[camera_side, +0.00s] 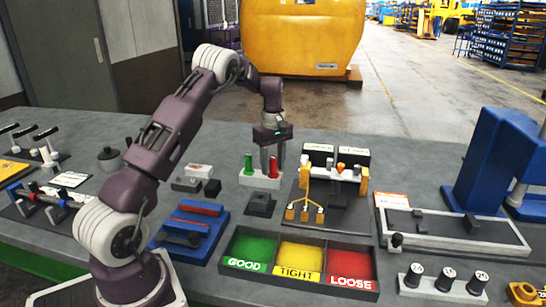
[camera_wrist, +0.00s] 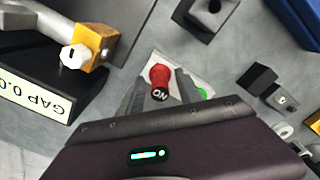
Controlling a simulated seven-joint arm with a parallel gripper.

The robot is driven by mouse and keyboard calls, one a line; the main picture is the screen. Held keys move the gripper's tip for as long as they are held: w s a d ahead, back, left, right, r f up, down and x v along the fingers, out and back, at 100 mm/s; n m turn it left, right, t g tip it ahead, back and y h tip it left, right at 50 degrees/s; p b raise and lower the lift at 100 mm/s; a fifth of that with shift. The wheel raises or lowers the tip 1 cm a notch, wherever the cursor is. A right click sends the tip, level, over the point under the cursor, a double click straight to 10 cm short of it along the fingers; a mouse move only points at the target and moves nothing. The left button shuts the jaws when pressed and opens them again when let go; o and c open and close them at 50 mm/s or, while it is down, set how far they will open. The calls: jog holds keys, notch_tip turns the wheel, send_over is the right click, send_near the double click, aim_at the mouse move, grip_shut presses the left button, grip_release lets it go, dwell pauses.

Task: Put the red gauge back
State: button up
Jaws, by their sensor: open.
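The red gauge (camera_side: 275,166) stands upright in a white block (camera_side: 257,182), to the right of a green gauge (camera_side: 248,164). My gripper (camera_side: 274,158) is open and points down over the red gauge, with its fingers on either side of it. In the wrist view the red gauge (camera_wrist: 159,76), with dark marks on its end, shows between the two open fingers (camera_wrist: 158,88). Whether either finger touches it, I cannot tell. Part of the white block (camera_wrist: 190,68) also shows.
A three-part tray (camera_side: 299,249) marked GOOD, TIGHT and LOOSE lies in front. A fixture with yellow posts (camera_side: 307,188) stands close on the right. A dark casting (camera_side: 260,204) sits before the white block. A blue holder (camera_side: 190,228) is at the front left.

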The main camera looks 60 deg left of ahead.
notch_tip(320, 180, up, 13)
jog(key=s+d+r+m+t, duration=0.1)
jog(key=s+d+r+m, duration=0.2)
jog(key=d+r, duration=0.5)
jog(key=s+d+r+m+t, duration=0.25)
jog(key=s+d+m, duration=0.35)
jog(key=s+d, duration=0.4)
jog(key=s+d+f+m+t, duration=0.1)
jog(key=s+d+m, duration=0.3)
jog(key=s, duration=0.4)
jog(key=s+d+f+m+t, duration=0.1)
jog(key=s+d+f+m, duration=0.3)
jog(key=s+d, duration=0.3)
jog(key=shift+s+f+m, duration=0.3)
jog(key=shift+s+m, duration=0.2)
jog(key=shift+s, duration=0.45)
